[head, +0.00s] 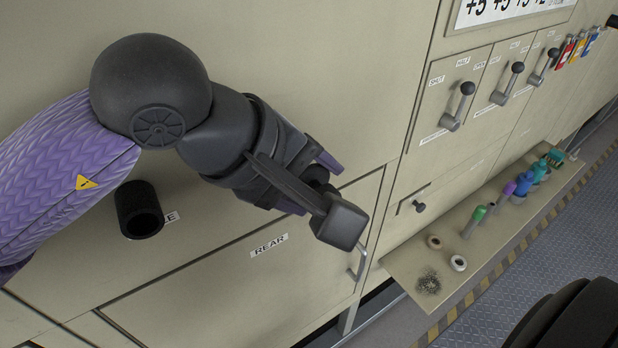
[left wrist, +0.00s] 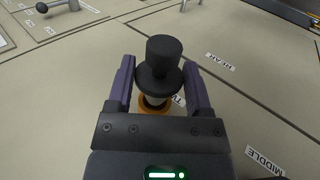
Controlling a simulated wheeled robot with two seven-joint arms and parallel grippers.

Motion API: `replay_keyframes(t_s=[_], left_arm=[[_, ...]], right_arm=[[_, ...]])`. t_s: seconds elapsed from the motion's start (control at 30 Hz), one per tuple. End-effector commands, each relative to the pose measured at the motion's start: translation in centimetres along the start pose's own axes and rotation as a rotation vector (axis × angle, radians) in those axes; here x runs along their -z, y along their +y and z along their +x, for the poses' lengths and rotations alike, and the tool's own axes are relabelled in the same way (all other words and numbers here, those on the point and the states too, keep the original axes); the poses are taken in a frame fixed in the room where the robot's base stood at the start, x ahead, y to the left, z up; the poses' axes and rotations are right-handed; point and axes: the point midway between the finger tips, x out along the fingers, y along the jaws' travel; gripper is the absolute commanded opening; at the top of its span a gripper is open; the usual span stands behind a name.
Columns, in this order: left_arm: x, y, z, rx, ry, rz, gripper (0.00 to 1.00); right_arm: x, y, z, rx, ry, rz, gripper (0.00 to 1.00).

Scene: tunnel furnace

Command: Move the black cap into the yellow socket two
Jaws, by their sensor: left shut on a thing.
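My left gripper (head: 314,183) is against the beige furnace wall in the head view, above the REAR label. In the left wrist view, its two purple fingers (left wrist: 158,64) are shut on the black cap (left wrist: 163,52), which has a round top and a wider flange. A pale piece shows under the flange. The yellow socket two (left wrist: 154,107) is an orange-yellow ring just below the cap, beside a partly hidden label starting "TW". The cap lines up closely with the ring, but I cannot tell whether it is inside. My right gripper is not in view.
A hollow black cylinder (head: 140,210) stands out from the wall on the left. Black-knobbed levers (head: 459,105) are at upper right. A shelf (head: 408,262) below holds rings, a small pile of bits and several coloured items. A metal handle (head: 359,262) is below the gripper.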

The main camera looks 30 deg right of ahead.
Motion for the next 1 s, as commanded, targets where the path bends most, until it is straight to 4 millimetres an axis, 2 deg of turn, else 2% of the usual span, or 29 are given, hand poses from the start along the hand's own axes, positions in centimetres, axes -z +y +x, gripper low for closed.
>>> replay_keyframes(t_s=[0.13,1.0], left_arm=[[-0.1,-0.1,0.1,-0.001,0.0,0.0,0.03],[1.5,0.0,0.0,-0.001,0.001,-0.001,0.03]], right_arm=[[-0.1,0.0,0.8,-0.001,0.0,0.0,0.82],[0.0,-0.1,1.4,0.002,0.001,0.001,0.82]])
